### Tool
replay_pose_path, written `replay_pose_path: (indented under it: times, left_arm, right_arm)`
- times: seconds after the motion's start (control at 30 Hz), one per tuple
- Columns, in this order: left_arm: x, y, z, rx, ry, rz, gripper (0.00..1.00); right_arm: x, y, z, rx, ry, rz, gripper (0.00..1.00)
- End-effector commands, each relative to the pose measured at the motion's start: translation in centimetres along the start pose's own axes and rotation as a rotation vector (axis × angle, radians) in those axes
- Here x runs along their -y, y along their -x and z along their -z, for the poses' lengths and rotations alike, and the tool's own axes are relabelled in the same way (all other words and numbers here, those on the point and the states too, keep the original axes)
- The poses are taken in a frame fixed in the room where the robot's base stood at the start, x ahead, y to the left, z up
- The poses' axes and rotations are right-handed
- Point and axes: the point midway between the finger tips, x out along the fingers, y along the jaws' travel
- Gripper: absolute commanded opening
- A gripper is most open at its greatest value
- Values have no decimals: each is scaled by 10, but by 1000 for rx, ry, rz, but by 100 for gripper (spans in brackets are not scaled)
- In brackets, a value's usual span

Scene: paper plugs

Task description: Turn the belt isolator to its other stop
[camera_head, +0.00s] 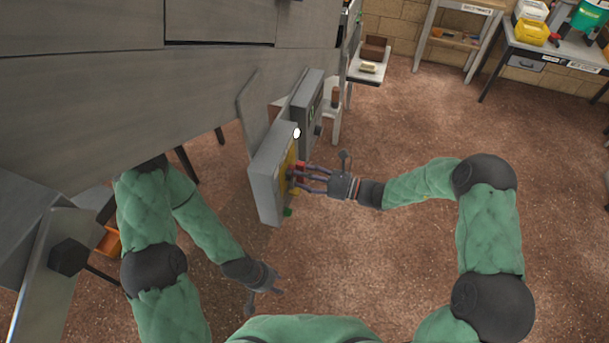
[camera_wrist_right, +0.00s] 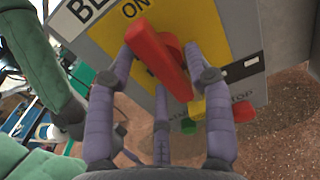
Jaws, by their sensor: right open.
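The belt isolator is a grey box (camera_head: 264,188) with a yellow face plate, which also shows in the right wrist view (camera_wrist_right: 207,38). Its red handle (camera_wrist_right: 158,58) lies slanted, from upper left near the word "ON" to lower right. My right gripper (camera_head: 300,176) is at the front of the box. In the right wrist view its purple fingers (camera_wrist_right: 165,85) are spread on both sides of the handle; I cannot tell whether they touch it. My left gripper (camera_head: 263,292) hangs low, apart from the box, with its fingers spread and empty.
A second grey box (camera_head: 307,100) stands just behind the isolator. Below the handle are a green button (camera_wrist_right: 188,126), a red button (camera_wrist_right: 243,111) and a yellow part (camera_wrist_right: 198,110). A workbench (camera_head: 555,62) stands at the far right. The floor right of the isolator is clear.

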Motion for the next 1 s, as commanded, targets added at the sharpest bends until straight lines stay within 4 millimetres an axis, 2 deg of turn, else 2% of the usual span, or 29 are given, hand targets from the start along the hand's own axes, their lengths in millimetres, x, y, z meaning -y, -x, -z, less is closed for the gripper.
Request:
replay_pose_path:
  times: [0.13, 0.27, 0.5, 0.7, 0.83, 1.0]
  left_arm:
    - [0, 0, 0, 0, 0, 0, 40]
    - [0, 0, 0, 0, 0, 0, 40]
    - [0, 0, 0, 0, 0, 0, 40]
    - [0, 0, 0, 0, 0, 0, 40]
    - [0, 0, 0, 0, 0, 0, 40]
    - [0, 0, 0, 0, 0, 0, 40]
  right_arm:
    - [1, 6, -1, 1, 2, 3, 52]
    - [2, 23, 0, 0, 1, 6, 52]
    - [2, 72, 0, 0, 0, 6, 52]
    - [1, 103, 0, 0, 0, 3, 52]
    - [0, 115, 0, 0, 0, 1, 52]
    - [0, 120, 0, -1, -1, 0, 52]
